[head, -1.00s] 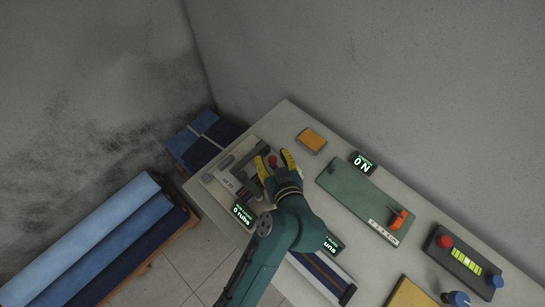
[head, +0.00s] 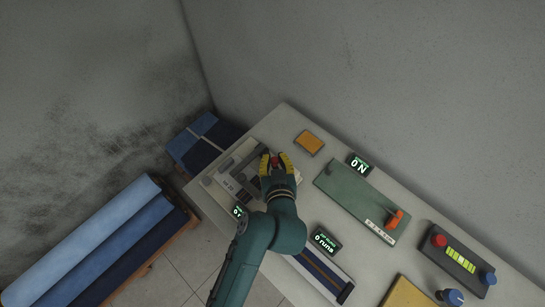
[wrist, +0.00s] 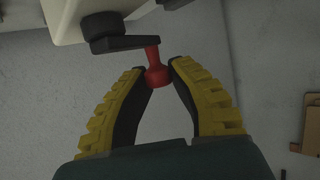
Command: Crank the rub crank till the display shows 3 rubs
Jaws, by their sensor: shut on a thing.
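The rub crank shows in the wrist view as a dark arm (wrist: 130,43) on a round dark hub (wrist: 100,28), with a red knob (wrist: 155,68) at its end. My gripper (wrist: 158,72) has its yellow and black fingertips closed around the red knob. In the head view my gripper (head: 273,160) is at the right end of the rub machine (head: 232,182), which is grey and partly hidden by my arm. The rub display (head: 238,211) is mostly covered by my arm; a 0 seems to show at its left edge.
An orange block (head: 309,142) lies behind my gripper. A green board (head: 345,195) with an orange handle (head: 394,218), a display reading 0 N (head: 360,165) and a display reading 0 runs (head: 326,241) are to the right.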

